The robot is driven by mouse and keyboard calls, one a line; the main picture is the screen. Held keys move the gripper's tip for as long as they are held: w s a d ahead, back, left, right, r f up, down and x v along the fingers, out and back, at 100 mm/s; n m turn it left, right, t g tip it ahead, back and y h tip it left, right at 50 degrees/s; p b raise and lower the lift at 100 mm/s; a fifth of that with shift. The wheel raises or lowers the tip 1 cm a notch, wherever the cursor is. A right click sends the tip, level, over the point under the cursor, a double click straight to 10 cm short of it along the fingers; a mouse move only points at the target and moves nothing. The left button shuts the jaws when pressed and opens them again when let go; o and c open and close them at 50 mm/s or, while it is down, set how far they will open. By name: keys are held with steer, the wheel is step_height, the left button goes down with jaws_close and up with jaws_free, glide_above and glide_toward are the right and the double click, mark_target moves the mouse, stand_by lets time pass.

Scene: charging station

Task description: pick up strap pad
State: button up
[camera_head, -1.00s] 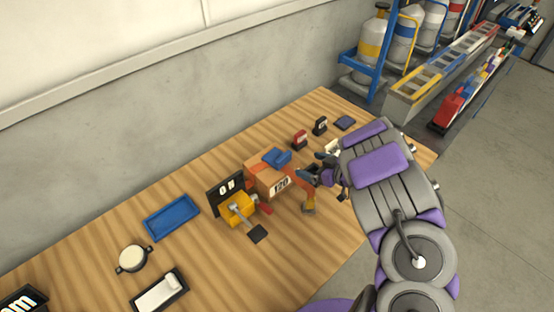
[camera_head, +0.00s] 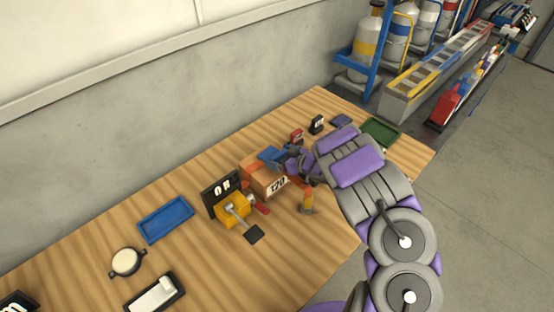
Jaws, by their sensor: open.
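No label marks the strap pad, so I cannot tell for sure which thing it is. A blue piece (camera_head: 271,154) lies on top of the orange box (camera_head: 257,176) marked 120. A small flat dark blue pad (camera_head: 341,120) lies at the far end of the table. My gripper (camera_head: 288,162) is open, low beside the box's upper right side, close to the blue piece. Its fingertips are small and partly hidden, and I cannot tell whether they touch the blue piece.
The yellow device with the ON sign (camera_head: 233,209) is left of the box. Red (camera_head: 297,136) and black (camera_head: 317,124) blocks and a green tray (camera_head: 381,131) are beyond. A blue tray (camera_head: 166,219) lies left.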

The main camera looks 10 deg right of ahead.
mark_target(272, 153)
steer(key=shift+w+a+f, duration=0.25)
steer(key=shift+w+a, duration=0.15)
steer(key=shift+a, duration=0.15)
steer(key=shift+w+a+f, duration=0.2)
steer(key=shift+w+a, duration=0.15)
steer(key=shift+a, duration=0.2)
steer(key=shift+d, duration=0.4)
steer(key=c, duration=0.5)
steer(key=shift+c, duration=1.3)
steer(key=shift+a, duration=0.2)
steer(key=shift+r, duration=0.1)
